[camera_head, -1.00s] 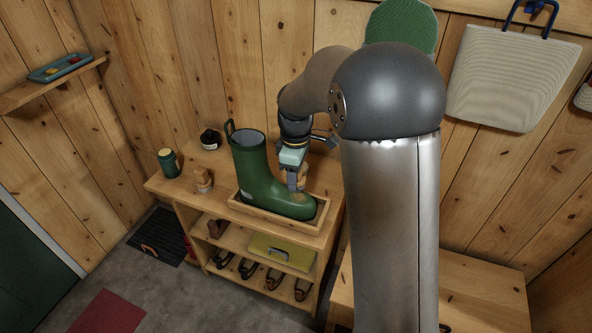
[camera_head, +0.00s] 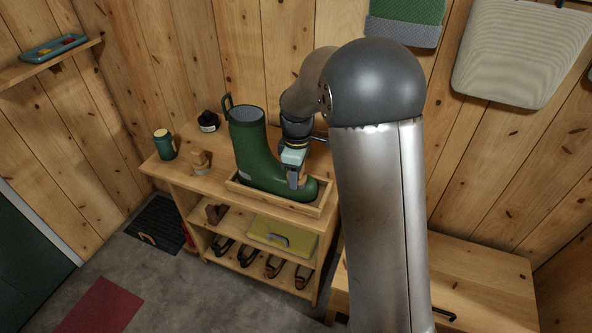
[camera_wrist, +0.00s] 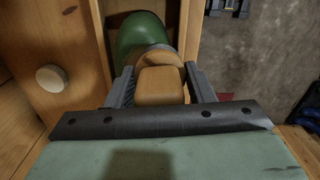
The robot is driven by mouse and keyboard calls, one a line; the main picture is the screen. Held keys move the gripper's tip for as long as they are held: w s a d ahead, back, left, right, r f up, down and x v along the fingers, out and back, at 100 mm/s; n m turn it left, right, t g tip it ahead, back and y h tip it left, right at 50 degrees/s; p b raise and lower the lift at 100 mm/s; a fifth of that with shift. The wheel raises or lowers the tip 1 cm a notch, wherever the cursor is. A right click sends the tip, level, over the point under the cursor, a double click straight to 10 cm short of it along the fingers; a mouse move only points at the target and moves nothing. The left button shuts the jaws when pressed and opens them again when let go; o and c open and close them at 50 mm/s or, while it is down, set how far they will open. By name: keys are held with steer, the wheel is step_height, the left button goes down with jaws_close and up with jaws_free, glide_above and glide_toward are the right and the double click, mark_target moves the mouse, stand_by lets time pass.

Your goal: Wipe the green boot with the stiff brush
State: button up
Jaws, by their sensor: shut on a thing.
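The green boot (camera_head: 257,155) stands upright in a shallow wooden tray (camera_head: 316,207) on top of the shelf unit, its toe to the right. My gripper (camera_head: 298,180) is over the front of the boot, at the toe. In the wrist view my gripper (camera_wrist: 159,84) is shut on the brush (camera_wrist: 158,86), whose tan wooden block sits between both fingers. The brush's rounded wooden part lies against or just above the green toe (camera_wrist: 139,35). Its bristles are hidden, so I cannot tell whether they touch the boot.
A tan wooden item (camera_head: 200,161), a dark jar (camera_head: 208,121) and a green can with a yellow lid (camera_head: 164,144) stand left of the boot. Shoes and a yellow-green box (camera_head: 282,236) fill the shelves below. A wooden bench (camera_head: 480,275) stands at right.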

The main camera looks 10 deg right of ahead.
steer(key=shift+w+d, duration=0.5)
steer(key=shift+w, duration=0.3)
steer(key=shift+w+d+p, duration=0.35)
steer(key=shift+w+d, duration=0.15)
steer(key=shift+w, duration=0.3)
steer(key=shift+w+d+p, duration=0.35)
steer(key=shift+w+d, duration=0.1)
steer(key=shift+w, duration=0.35)
steer(key=shift+s, duration=0.1)
steer(key=shift+s+a+f+b, duration=0.1)
steer(key=shift+s+a+b, duration=0.2)
steer(key=shift+s+a, duration=0.45)
steer(key=shift+s+a+r+b, duration=0.1)
steer(key=shift+s+a+b, duration=0.25)
steer(key=shift+s, duration=0.7)
steer(key=shift+s+a+f+b, duration=0.1)
steer(key=shift+s+a+b, duration=0.2)
steer(key=shift+s+a, duration=0.45)
steer(key=r+p, duration=0.1)
steer(key=r, duration=0.2)
steer(key=shift+d, duration=0.2)
steer(key=shift+s+r+p, duration=0.15)
steer(key=shift+r+p, duration=0.2)
steer(key=shift+p, duration=0.2)
steer(key=shift+r+p, duration=1.6)
steer(key=shift+r, duration=0.75)
